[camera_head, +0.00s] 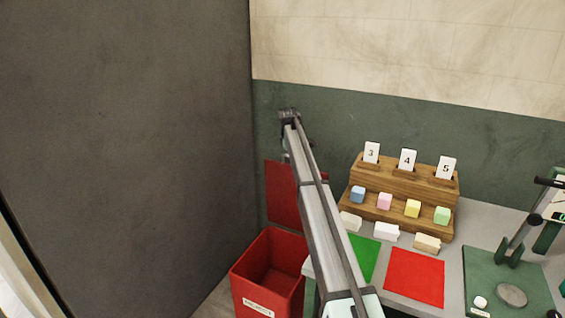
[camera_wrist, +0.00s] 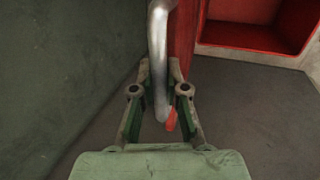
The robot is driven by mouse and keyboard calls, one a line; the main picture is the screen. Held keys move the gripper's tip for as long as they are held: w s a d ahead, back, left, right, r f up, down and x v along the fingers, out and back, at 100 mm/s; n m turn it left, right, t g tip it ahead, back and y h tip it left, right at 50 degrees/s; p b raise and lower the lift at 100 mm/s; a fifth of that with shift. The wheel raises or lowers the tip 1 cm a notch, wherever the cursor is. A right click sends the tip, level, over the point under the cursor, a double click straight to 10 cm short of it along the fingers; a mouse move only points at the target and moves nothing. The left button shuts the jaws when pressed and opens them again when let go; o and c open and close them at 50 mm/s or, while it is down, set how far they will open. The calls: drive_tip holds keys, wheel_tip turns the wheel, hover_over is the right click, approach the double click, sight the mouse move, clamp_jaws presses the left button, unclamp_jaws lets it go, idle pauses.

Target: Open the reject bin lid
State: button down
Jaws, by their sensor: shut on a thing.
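The red reject bin (camera_head: 268,277) stands on the floor left of the table, with a white label on its front. Its mouth is uncovered and its inside shows. Its red lid (camera_head: 282,193) stands about upright at the back of the bin, partly hidden by my arm. In the wrist view, my gripper (camera_wrist: 160,70) is shut on the curved metal handle (camera_wrist: 158,30) of the lid. The lid's red edge (camera_wrist: 183,35) is just right of the handle, and the bin's open inside (camera_wrist: 245,35) shows at upper right. The fingers are hidden in the head view.
A dark grey panel (camera_head: 130,130) fills the left, and a green and cream wall (camera_head: 400,60) is behind. The table (camera_head: 480,220) at right holds a wooden rack (camera_head: 385,178) with coloured blocks and number cards, a green mat (camera_head: 364,256), a red mat (camera_head: 415,277) and a press (camera_head: 510,280).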

drive_tip(key=shift+w+d, duration=0.1)
drive_tip(key=shift+w, duration=0.15)
drive_tip(key=c, duration=1.2)
unclamp_jaws()
drive_tip(key=shift+r, duration=0.1)
drive_tip(key=v, duration=1.2)
